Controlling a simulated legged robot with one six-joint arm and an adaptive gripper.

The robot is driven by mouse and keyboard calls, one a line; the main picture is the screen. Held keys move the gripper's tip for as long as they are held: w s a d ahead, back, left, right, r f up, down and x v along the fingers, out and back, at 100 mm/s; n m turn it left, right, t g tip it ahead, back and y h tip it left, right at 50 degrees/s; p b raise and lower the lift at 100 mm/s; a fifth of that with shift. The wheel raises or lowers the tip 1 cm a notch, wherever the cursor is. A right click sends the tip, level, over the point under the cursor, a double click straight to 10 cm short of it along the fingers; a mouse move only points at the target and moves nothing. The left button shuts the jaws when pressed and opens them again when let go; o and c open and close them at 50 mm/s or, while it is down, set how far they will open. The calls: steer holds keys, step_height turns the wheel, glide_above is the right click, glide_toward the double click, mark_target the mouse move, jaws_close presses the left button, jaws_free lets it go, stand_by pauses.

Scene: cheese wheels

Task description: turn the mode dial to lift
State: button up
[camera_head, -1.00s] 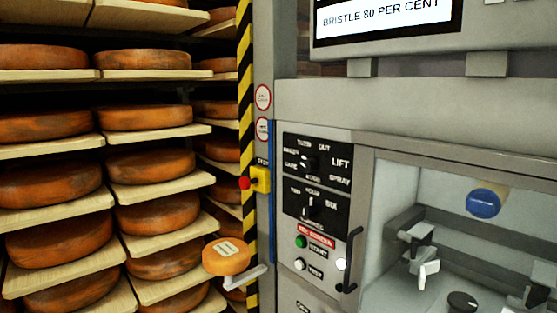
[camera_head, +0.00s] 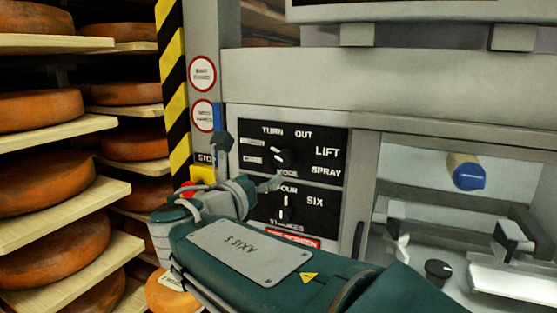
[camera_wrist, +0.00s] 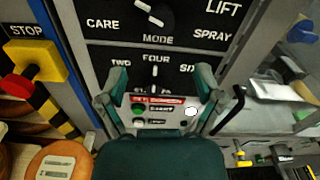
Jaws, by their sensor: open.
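The mode dial (camera_head: 284,158) is a dark knob on the upper black panel, with TURN, OUT, LIFT and SPRAY around it. Its white mark is on its upper left, away from the LIFT label (camera_head: 328,152) at right. In the wrist view the dial (camera_wrist: 158,14) is at the top edge, partly cut off, with LIFT (camera_wrist: 224,8) at upper right. My gripper (camera_head: 247,163) is open and empty in front of the panel, left of and near the dial. In the wrist view its fingers (camera_wrist: 160,84) spread either side of the lower dial, below the mode dial.
A strokes dial (camera_head: 285,208) with FOUR and SIX sits just below. A red stop button (camera_wrist: 18,84) on a yellow box is at left. Green and white buttons (camera_wrist: 138,122) lie lower. A dark handle (camera_wrist: 229,110) stands at right. Cheese shelves (camera_head: 60,132) fill the left.

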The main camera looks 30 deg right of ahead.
mark_target(280, 160)
steer(key=x, duration=1)
steer(key=shift+w+a+r, duration=0.1)
steer(key=shift+r, duration=0.25)
steer(key=shift+w+d, duration=0.2)
steer(key=shift+d, duration=0.4)
steer(key=shift+a, duration=0.15)
steer(key=c, duration=1.1)
